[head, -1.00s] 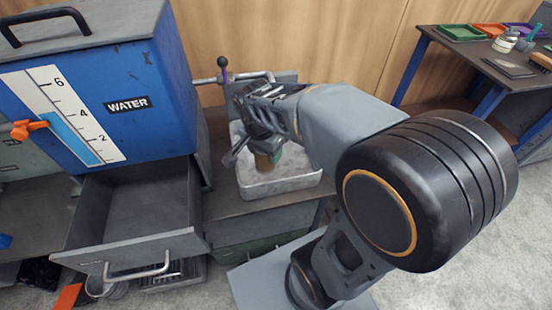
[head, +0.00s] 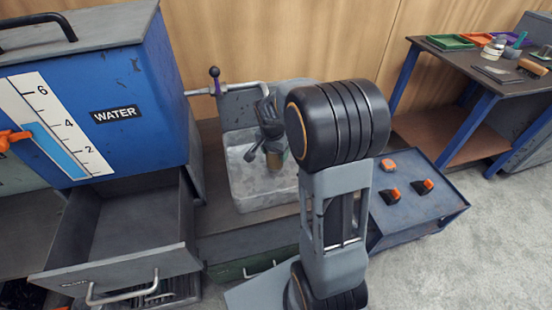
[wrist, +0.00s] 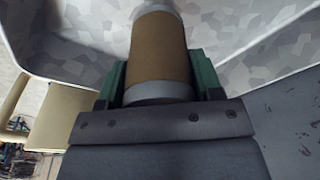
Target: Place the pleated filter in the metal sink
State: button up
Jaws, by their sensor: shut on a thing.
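The pleated filter is a tan cylinder with grey end caps. The filter is within the sink's outline. I cannot tell whether its lower end touches the sink floor.
A tap with a purple-black knob (head: 214,73) reaches over the sink's back. A blue water tank (head: 120,90) and an open drawer (head: 120,255) are at left. A blue panel with orange switches (head: 418,195) is at right. A table with coloured trays (head: 450,42) stands far right.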

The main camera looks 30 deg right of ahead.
aim_at(275, 159)
jog(key=shift+w+d+f+b, duration=0.1)
jog(key=shift+f+b, duration=0.25)
jog(key=shift+f, duration=1.3)
jog(key=shift+f, duration=0.1)
jog(key=shift+f, duration=0.15)
jog(key=o, duration=1)
